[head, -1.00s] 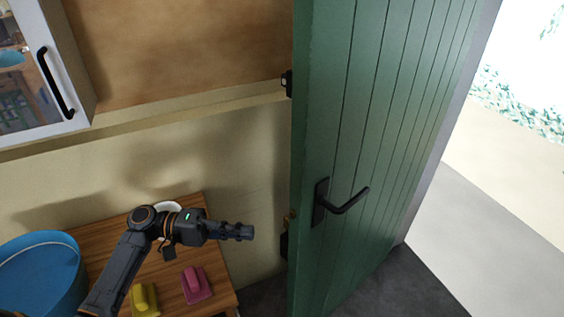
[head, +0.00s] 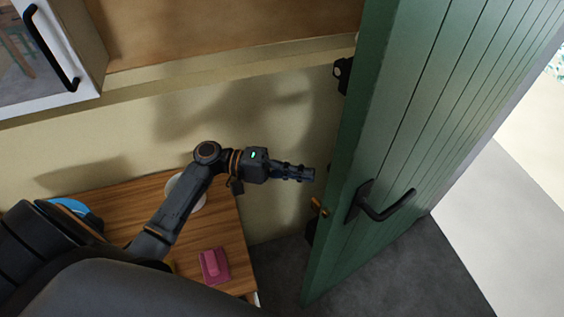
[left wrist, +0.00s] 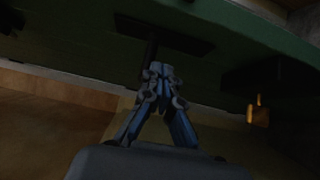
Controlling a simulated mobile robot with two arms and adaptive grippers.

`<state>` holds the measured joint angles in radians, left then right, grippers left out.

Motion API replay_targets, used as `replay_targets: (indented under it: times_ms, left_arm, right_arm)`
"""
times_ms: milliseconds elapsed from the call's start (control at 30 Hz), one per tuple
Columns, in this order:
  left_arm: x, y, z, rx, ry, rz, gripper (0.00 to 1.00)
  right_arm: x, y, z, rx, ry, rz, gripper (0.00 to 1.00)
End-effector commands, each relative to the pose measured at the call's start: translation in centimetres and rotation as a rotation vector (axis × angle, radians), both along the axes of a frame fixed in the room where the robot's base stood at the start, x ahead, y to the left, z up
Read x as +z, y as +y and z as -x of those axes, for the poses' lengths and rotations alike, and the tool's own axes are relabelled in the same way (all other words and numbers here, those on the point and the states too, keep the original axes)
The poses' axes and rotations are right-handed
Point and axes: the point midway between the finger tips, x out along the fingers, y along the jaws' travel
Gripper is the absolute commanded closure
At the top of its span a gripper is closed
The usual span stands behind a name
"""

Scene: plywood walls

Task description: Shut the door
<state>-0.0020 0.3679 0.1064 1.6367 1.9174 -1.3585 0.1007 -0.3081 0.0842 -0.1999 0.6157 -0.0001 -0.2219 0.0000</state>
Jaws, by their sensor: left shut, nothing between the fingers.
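The green plank door (head: 430,120) stands open on the right of the head view, with light floor beyond it. Its black lever handle (head: 385,205) is on the face turned toward me. A brass latch piece (head: 317,207) shows at its near edge. My left gripper (head: 308,174) is shut and empty, just left of the door's edge and above the latch; I cannot tell if it touches. In the left wrist view the closed fingers (left wrist: 160,78) point toward the dark green door (left wrist: 80,45), with the brass piece (left wrist: 258,112) to their right. My right gripper is not in view.
A wooden table (head: 225,235) below my left arm holds a pink object (head: 214,266), a white round dish (head: 186,190) and a blue tub (head: 75,210), mostly hidden by my arm. A white cabinet (head: 85,50) hangs at upper left. Dark floor (head: 400,275) lies below the door.

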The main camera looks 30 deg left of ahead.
Motion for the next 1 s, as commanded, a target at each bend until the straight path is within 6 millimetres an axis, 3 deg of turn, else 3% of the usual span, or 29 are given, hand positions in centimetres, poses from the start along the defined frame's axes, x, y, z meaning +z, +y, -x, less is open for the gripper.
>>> replay_targets:
  times_ms: [100, 300, 1000]
  left_arm:
    - [0.5, -2.5, -0.7, -0.001, -0.002, 0.004, 1.00]
    - [0.3, -4.7, 0.8, 0.000, 0.002, 0.002, 1.00]
    - [0.0, -6.4, 1.6, 0.008, 0.000, 0.001, 1.00]
  right_arm:
    - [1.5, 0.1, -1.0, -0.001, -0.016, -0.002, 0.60]
    - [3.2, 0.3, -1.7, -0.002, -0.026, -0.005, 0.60]
    - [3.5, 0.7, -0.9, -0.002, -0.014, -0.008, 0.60]
